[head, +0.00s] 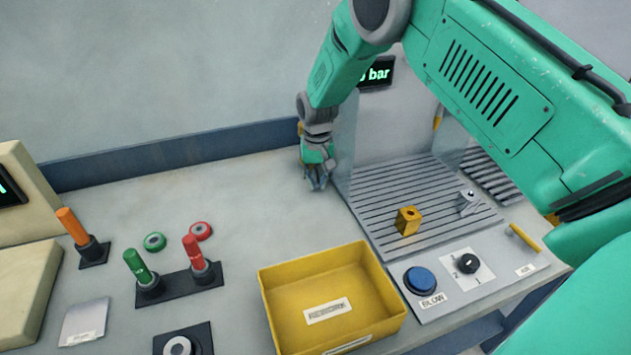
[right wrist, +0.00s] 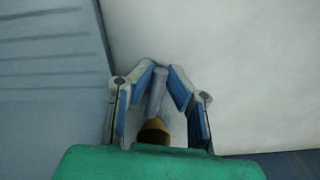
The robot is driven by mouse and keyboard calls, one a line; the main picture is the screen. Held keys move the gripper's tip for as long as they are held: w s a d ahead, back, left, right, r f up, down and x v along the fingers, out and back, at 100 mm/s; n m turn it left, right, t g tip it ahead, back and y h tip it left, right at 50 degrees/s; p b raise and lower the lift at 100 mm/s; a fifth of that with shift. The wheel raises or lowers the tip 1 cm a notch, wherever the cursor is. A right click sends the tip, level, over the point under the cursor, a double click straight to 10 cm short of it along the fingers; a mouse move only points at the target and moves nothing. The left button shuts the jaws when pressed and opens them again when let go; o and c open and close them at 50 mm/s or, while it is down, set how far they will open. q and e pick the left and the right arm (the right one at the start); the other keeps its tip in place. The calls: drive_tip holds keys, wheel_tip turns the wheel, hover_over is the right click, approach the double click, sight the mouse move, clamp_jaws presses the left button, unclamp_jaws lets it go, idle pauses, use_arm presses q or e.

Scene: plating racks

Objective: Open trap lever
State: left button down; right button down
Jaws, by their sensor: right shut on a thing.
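My right gripper (head: 317,184) is at the back of the bench, just left of the clear side panel of the slatted bay. In the right wrist view its two blue-padded fingers (right wrist: 163,72) close in on a grey rod (right wrist: 157,92) with a yellow rounded end (right wrist: 153,132). This looks like the lever. The gripper is shut on it. In the head view the gripper mostly hides the lever, and I cannot tell its angle. My left gripper is in neither view.
A yellow bin (head: 385,292) stands at the front middle. The slatted bay (head: 375,195) holds a yellow block (head: 408,221) and a grey part (head: 468,202). Green (head: 136,264), red (head: 193,251) and orange (head: 72,226) handles stand at left. The back-left bench is clear.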

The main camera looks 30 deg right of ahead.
sight(317, 181)
drive_tip(key=shift+w+d+r, duration=0.15)
drive_tip(key=shift+w+r, duration=0.2)
drive_tip(key=c, duration=1.7)
unclamp_jaws()
drive_tip(key=shift+o, duration=0.7)
drive_tip(key=shift+s+f, duration=0.1)
drive_tip(key=shift+f, duration=0.1)
wheel_tip(317, 181, up, 12)
